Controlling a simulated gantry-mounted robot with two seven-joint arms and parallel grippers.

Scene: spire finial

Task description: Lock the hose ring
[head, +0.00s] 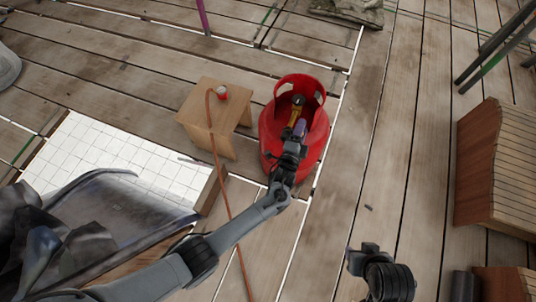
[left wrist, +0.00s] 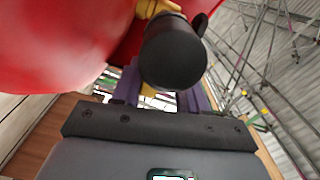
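A red gas cylinder (head: 270,146) stands upright on the plank floor. A yellow fitting (head: 293,116) with a dark cap (head: 298,100) shows inside its collar. An orange-brown hose (head: 221,170) runs over a wooden stool and down along the floor; I cannot make out a hose ring. My left gripper (head: 300,128), with purple fingers, reaches into the collar at the fitting. In the left wrist view the fingers stand apart below a black round part (left wrist: 173,55); this part hides their tips, so contact is unclear. My right gripper (head: 366,258) is low right of centre, away from the cylinder; its fingers are unclear.
The wooden stool (head: 192,106) left of the cylinder bears a small red-and-white object (head: 222,92). A white tiled panel (head: 95,152) lies further left. A slatted wooden structure (head: 495,165) stands at the right. Planks between it and the cylinder are mostly clear.

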